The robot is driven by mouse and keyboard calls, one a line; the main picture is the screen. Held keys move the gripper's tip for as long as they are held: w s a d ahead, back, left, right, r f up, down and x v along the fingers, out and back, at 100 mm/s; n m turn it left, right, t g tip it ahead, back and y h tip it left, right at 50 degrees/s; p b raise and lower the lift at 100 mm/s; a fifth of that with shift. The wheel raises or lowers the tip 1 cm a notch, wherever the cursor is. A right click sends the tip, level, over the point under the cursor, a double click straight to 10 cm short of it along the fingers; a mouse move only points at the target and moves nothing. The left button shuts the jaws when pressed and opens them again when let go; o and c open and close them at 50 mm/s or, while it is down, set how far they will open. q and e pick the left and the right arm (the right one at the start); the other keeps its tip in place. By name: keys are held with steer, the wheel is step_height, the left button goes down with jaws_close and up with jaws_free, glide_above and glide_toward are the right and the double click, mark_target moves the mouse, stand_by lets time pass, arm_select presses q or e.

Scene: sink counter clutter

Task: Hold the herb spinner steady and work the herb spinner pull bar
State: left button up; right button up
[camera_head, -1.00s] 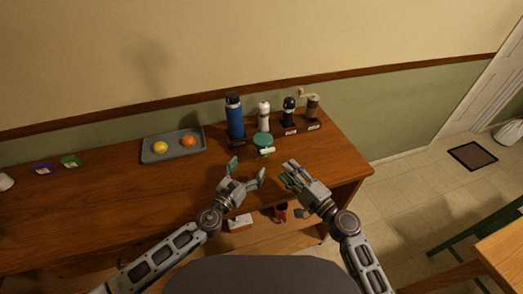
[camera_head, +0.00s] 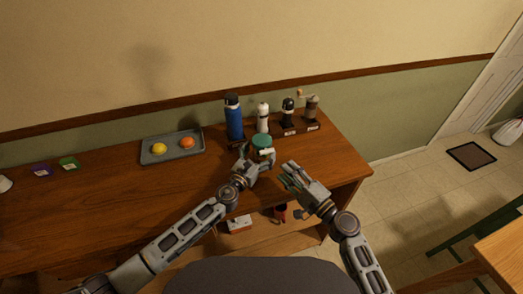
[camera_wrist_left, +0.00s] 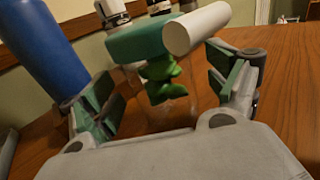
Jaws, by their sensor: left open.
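The herb spinner has a green lid (camera_head: 262,141) with a white pull bar (camera_head: 267,151) on its near side. In the left wrist view the lid (camera_wrist_left: 140,43) and white bar (camera_wrist_left: 196,28) sit above a clear bowl holding green herbs (camera_wrist_left: 162,80). My left gripper (camera_head: 256,161) is open just in front of the spinner. In the left wrist view its fingers (camera_wrist_left: 168,90) stand on either side of the bowl, with gaps; I see no grip on it. My right gripper (camera_head: 290,195) appears open and empty, near the counter's front edge, right of and nearer than the spinner.
A blue bottle (camera_head: 234,119) stands close behind left of the spinner. A white mill (camera_head: 263,117), a dark mill (camera_head: 288,112) and a crank grinder (camera_head: 312,107) stand behind it. A grey tray (camera_head: 157,160) with two fruits lies left. The counter between is clear.

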arm_select(q)
steer(key=shift+x, duration=0.8)
